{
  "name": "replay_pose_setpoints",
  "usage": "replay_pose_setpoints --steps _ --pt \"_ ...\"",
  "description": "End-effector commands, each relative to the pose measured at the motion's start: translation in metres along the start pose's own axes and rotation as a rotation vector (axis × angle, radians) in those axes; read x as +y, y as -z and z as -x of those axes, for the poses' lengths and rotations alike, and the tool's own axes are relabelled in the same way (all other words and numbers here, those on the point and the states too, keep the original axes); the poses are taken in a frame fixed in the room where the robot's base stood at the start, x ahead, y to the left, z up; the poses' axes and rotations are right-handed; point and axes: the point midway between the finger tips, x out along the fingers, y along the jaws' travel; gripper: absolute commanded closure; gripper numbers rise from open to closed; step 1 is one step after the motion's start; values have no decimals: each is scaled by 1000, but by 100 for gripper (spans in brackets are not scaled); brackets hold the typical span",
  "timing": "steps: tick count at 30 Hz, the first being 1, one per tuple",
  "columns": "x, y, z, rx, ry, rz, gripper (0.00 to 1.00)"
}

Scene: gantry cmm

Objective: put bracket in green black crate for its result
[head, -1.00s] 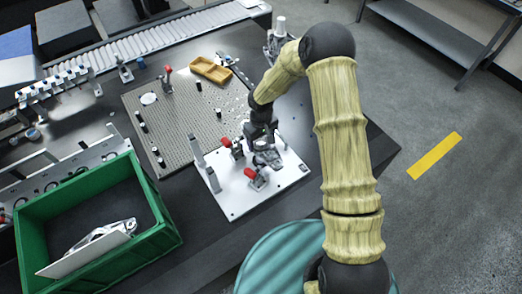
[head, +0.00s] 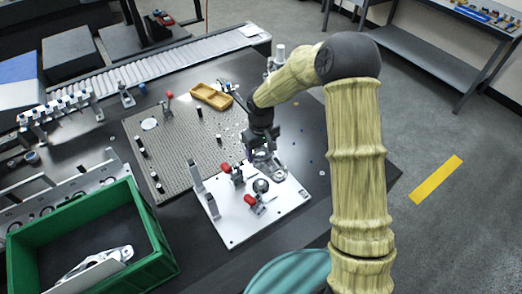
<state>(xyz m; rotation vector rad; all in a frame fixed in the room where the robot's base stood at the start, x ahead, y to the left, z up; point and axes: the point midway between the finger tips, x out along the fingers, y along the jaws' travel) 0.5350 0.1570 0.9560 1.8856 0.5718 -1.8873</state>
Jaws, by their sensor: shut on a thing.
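My gripper (head: 262,150) is shut on the bracket (head: 267,165), a small grey metallic part only partly visible below the fingers. It is held over the far part of the white fixture plate (head: 235,225), which has red-tipped clamps; I cannot tell its exact height. The green crate (head: 157,262) with a black inside stands at the lower left, well apart from my gripper. In it lie a silver part (head: 95,262) with openings and a white flat panel.
A perforated board (head: 180,155) with black pegs and a yellow tray (head: 211,96) lies behind the fixture plate. A roller conveyor (head: 150,62) runs along the back. Metal racks stand at left. Dark table top shows between crate and plate.

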Motion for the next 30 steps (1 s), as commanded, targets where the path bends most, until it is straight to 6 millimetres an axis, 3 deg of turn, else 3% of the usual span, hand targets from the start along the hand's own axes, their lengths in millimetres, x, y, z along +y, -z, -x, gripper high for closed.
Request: replay_pose_setpoints --steps 5,11,17,21,25,30 --pt "3 -1 -2 1 0 -9 74" --pt "36 -21 -26 -4 4 -103 74" --pt "94 -68 -71 -5 8 -290 74" --pt "130 -109 -101 -5 7 -429 74" --pt "153 -142 -120 -3 3 -530 74" --pt "165 -161 -130 1 0 -588 74"
